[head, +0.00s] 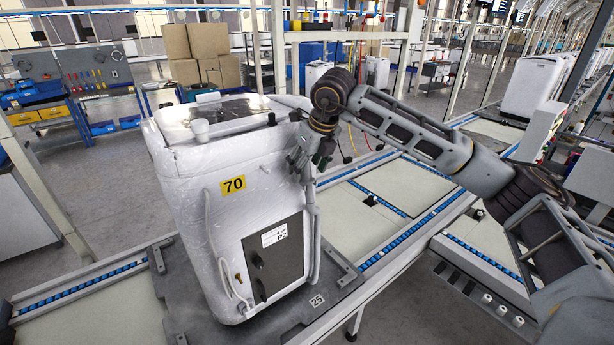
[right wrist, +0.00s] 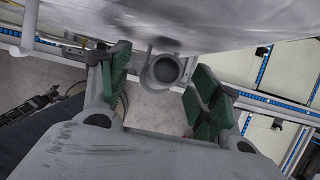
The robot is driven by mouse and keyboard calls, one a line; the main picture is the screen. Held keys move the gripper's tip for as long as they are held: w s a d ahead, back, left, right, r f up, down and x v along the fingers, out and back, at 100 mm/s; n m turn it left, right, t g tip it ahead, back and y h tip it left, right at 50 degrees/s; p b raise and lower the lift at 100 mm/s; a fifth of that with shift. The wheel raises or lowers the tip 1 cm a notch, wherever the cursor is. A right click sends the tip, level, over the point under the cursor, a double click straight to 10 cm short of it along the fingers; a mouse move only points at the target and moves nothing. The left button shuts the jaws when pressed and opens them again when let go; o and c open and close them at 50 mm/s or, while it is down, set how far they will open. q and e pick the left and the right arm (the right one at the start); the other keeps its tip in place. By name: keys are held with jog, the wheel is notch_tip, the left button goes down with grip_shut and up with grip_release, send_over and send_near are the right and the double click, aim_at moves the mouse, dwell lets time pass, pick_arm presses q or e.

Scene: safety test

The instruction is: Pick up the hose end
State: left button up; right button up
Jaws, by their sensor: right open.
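The hose end (right wrist: 166,69) shows in the right wrist view as a grey round opening below the white machine's edge. My right gripper (right wrist: 158,80) is open, its green-padded fingers on either side of the hose end with gaps left and right. In the head view my right gripper (head: 308,163) is at the upper right edge of the wrapped white machine (head: 212,165). A grey hose (head: 313,235) runs up the machine's right side toward it; its top is partly hidden by the gripper there. My left gripper is out of view.
The machine, with a yellow 70 label (head: 233,184), stands on a dark pallet (head: 222,325) on the conveyor line. Another pale hose (head: 217,238) hangs on its front. Flat conveyor panels (head: 400,185) to the right are mostly clear.

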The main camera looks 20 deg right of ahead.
jog(key=shift+x, duration=0.85)
jog(key=c, duration=1.1)
jog(key=shift+r, duration=0.1)
jog(key=shift+r, duration=0.85)
notch_tip(320, 180, up, 16)
jog(key=b, duration=0.2)
jog(key=shift+b, duration=0.35)
